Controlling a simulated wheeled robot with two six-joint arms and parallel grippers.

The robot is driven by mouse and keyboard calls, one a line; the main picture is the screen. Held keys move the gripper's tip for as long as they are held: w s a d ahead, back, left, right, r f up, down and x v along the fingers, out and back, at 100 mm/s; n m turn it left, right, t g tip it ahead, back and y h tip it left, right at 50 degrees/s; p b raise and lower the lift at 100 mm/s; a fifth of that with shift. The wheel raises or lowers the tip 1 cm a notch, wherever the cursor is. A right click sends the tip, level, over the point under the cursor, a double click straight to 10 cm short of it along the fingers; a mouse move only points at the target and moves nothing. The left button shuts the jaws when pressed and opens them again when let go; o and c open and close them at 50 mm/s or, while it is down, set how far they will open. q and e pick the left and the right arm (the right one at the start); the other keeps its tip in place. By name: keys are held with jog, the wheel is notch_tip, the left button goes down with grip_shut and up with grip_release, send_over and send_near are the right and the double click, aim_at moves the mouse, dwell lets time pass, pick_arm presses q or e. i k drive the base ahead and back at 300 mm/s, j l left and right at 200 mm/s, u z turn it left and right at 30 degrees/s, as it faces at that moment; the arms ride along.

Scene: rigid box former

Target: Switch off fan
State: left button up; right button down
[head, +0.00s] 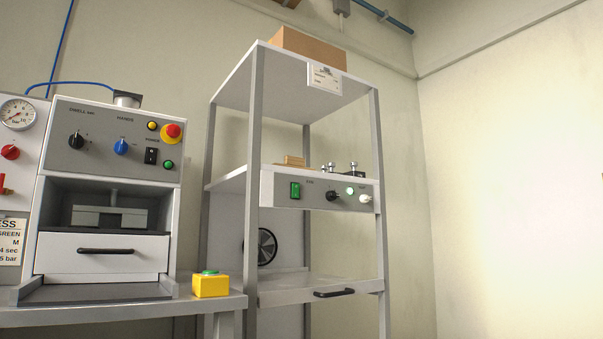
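A round dark fan (266,246) sits on a grey panel at the lower left of the grey shelf rack, partly behind a post. Above it, a grey control strip (314,196) runs along the front of the middle shelf. The strip's labels are too small to read, and I cannot tell whether the fan turns. Neither gripper is in view.
A press machine (105,145) with knobs, a red button (173,131) and a drawer (101,254) stands at left on a bench (120,312). A yellow box with a green button (211,284) sits at the bench's right end. The rack has a black-handled lower tray (320,290). Right of it is bare wall.

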aim_at(295, 187)
jog(key=i+u, duration=0.4)
jog(key=i+l+u, duration=0.2)
jog(key=i+u, duration=0.25)
jog(key=i, duration=0.05)
